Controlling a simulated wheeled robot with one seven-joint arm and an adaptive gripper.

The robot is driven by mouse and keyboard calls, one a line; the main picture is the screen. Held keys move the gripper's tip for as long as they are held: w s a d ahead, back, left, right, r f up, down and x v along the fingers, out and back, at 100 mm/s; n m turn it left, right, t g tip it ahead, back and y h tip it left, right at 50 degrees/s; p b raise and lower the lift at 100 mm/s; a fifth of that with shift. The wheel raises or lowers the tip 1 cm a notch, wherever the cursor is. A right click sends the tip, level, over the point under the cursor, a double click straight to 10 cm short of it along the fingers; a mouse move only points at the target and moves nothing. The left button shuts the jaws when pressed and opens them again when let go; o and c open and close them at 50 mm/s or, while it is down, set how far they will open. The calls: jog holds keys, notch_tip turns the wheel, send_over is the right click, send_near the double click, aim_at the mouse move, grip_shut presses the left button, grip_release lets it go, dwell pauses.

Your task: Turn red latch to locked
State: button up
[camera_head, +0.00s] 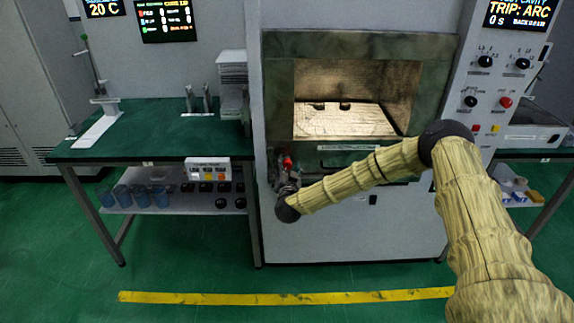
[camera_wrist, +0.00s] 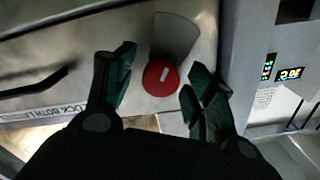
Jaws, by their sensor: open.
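The red latch (camera_wrist: 161,77) is a round red knob with a short white mark, next to a grey flared plate (camera_wrist: 175,37) on a metal panel. In the wrist view it lies between the fingers of my gripper (camera_wrist: 158,66), with a gap on each side. My gripper is open and holds nothing. In the head view the red latch (camera_head: 288,161) shows as a small red spot at the lower left of the microwave cavity front. My gripper (camera_head: 281,173) is right by it, partly hidden behind my wrist. I cannot tell the depth between fingertips and knob.
The lit cavity (camera_head: 345,100) stands open above my forearm. A dark handle (camera_wrist: 35,86) and a label strip with lettering (camera_wrist: 55,110) are left of the latch in the wrist view. A green bench (camera_head: 150,130) stands at the left. The floor in front is clear.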

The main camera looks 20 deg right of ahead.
jog(key=shift+w+d, duration=0.1)
jog(key=shift+w, duration=0.15)
jog(key=shift+c, duration=0.5)
jog(key=c, duration=1)
jog(key=shift+o, duration=0.2)
